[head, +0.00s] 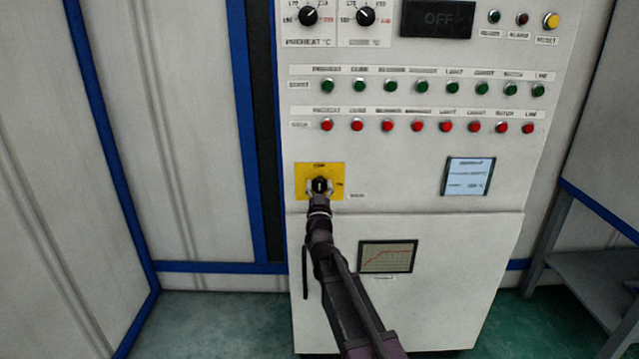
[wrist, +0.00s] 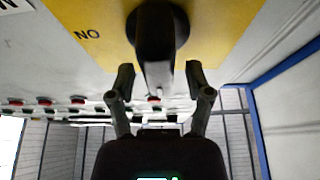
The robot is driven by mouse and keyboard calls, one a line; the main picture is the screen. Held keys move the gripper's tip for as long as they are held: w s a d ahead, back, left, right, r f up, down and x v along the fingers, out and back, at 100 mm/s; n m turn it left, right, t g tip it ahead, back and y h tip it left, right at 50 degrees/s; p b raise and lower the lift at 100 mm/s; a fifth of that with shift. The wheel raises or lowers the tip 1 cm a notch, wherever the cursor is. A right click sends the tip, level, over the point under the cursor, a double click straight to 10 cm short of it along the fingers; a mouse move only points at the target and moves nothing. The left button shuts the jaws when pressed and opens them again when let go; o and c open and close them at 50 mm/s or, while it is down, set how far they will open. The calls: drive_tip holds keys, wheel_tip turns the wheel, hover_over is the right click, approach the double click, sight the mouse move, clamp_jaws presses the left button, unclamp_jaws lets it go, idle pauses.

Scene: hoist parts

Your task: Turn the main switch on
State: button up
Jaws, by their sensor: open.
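The main switch (head: 319,184) is a black rotary knob on a yellow plate (head: 303,175) at the left of the white control cabinet. In the wrist view the black knob (wrist: 160,35) is at the top centre, with a pale mark on its handle. The lettering "NO" shows on the yellow plate (wrist: 215,30), in the tilted wrist picture. My gripper (head: 319,188) is in front of the switch in the head view. In the wrist view my gripper (wrist: 158,78) is open, one finger on each side of the knob's lower end. Contact cannot be told.
Rows of green buttons (head: 390,86) and red buttons (head: 388,126) lie above the switch. A light screen (head: 469,177) and a graph screen (head: 388,257) are to the right. A grey metal table (head: 600,275) stands at the right.

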drive_tip(key=shift+w, duration=0.1)
clamp_jaws()
